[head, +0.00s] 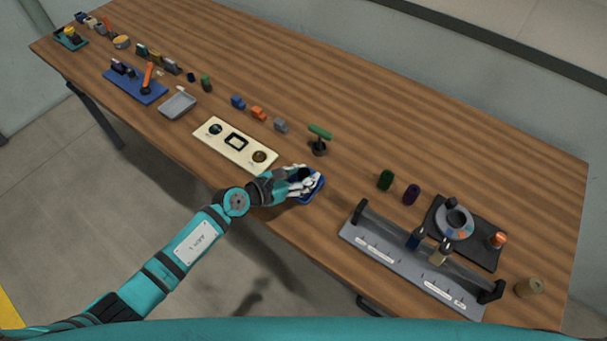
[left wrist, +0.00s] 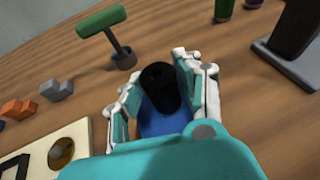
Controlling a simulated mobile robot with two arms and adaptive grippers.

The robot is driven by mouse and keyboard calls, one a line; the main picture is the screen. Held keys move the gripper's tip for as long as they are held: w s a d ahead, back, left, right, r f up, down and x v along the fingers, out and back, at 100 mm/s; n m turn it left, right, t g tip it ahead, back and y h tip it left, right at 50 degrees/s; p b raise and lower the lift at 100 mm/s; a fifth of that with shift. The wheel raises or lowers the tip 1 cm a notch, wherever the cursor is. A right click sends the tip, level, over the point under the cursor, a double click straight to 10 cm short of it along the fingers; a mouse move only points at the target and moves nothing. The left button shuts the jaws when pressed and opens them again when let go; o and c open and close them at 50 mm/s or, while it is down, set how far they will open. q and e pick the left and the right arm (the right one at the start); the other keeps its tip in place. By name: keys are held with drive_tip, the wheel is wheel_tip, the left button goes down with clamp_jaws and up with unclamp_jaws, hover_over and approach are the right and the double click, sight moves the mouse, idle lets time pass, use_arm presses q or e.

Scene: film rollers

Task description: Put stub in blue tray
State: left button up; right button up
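The stub is a black cylinder (left wrist: 160,85) between the two fingers of my left gripper (left wrist: 158,75) in the left wrist view. The fingers appear to touch it on both sides. The blue tray (left wrist: 165,124) is directly below and behind the stub, partly hidden by the gripper. I cannot tell if the stub's base touches the tray. In the head view my left gripper (head: 307,180) is over the blue tray (head: 317,189) at the table's front edge, and its fingers cover most of the stub. My right gripper is not in view.
A cream panel (head: 218,145) lies left of the gripper. A green-topped T-shaped tool (head: 319,139) stands behind it. Green (head: 385,180) and purple (head: 411,194) rollers and a grey rack (head: 397,266) are to the right. The table's back middle is clear.

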use_arm(q)
drive_tip(key=shift+o, duration=1.3)
drive_tip(key=shift+r, duration=0.15)
drive_tip(key=v, duration=1.2)
